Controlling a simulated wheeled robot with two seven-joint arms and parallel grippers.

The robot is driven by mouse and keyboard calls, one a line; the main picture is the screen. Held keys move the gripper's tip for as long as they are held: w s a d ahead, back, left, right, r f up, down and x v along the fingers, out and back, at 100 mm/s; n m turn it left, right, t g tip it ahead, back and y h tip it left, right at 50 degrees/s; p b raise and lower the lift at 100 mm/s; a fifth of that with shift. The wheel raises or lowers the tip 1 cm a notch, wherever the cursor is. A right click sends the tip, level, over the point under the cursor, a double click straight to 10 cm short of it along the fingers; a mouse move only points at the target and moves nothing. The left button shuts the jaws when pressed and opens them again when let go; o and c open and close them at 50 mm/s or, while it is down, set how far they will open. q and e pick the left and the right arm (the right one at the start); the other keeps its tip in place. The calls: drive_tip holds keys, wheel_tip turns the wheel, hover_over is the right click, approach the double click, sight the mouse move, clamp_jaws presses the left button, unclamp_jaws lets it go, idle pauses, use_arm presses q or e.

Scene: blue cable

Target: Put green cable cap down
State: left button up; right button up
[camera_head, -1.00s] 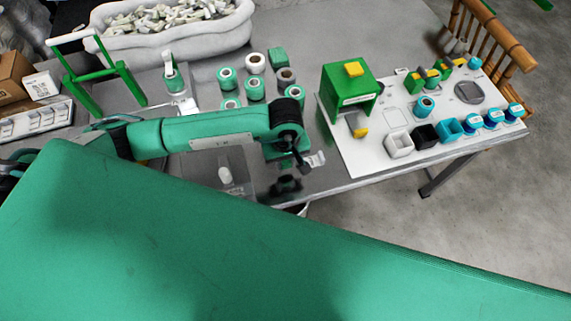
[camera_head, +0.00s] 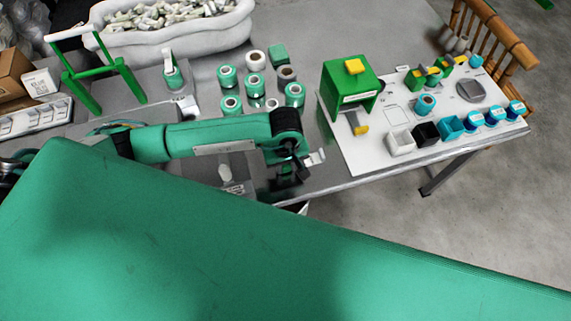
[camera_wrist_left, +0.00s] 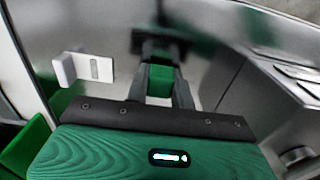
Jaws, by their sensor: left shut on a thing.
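My left gripper (camera_head: 301,172) is low over the grey metal table, close to its front edge. In the left wrist view, the left gripper (camera_wrist_left: 160,92) is shut on the green cable cap (camera_wrist_left: 161,82), a small green block between the dark fingers. The shiny tabletop lies just beyond the fingertips. I cannot tell whether the cap touches the table. In the head view the cap is too small and dark to make out. My right gripper is out of view.
Several green and white spools (camera_head: 254,85) stand behind the gripper. A white board (camera_head: 372,158) with a green box (camera_head: 349,86) and small containers lies to the right.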

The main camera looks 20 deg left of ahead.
use_arm(q)
drive_tip(key=shift+s+f, duration=0.15)
drive_tip(key=shift+f, duration=0.15)
drive_tip(key=o, duration=0.9)
drive_tip(key=shift+f, duration=0.1)
drive_tip(key=shift+o, duration=0.2)
drive_tip(key=shift+s+a+f, duration=0.1)
drive_tip(key=shift+f, duration=0.05)
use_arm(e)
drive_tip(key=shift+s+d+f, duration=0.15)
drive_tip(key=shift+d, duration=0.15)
use_arm(q)
drive_tip(key=shift+r+p, duration=0.4)
drive_tip(key=shift+a+r+p, duration=0.1)
drive_tip(key=shift+r+p, duration=0.25)
drive_tip(key=shift+p, duration=0.05)
wheel_tip(320, 180, up, 12)
drive_tip(key=b, duration=0.2)
drive_tip(key=shift+w+d+r, duration=0.15)
drive_tip(key=shift+w+d, duration=0.05)
drive_tip(key=shift+w, duration=0.05)
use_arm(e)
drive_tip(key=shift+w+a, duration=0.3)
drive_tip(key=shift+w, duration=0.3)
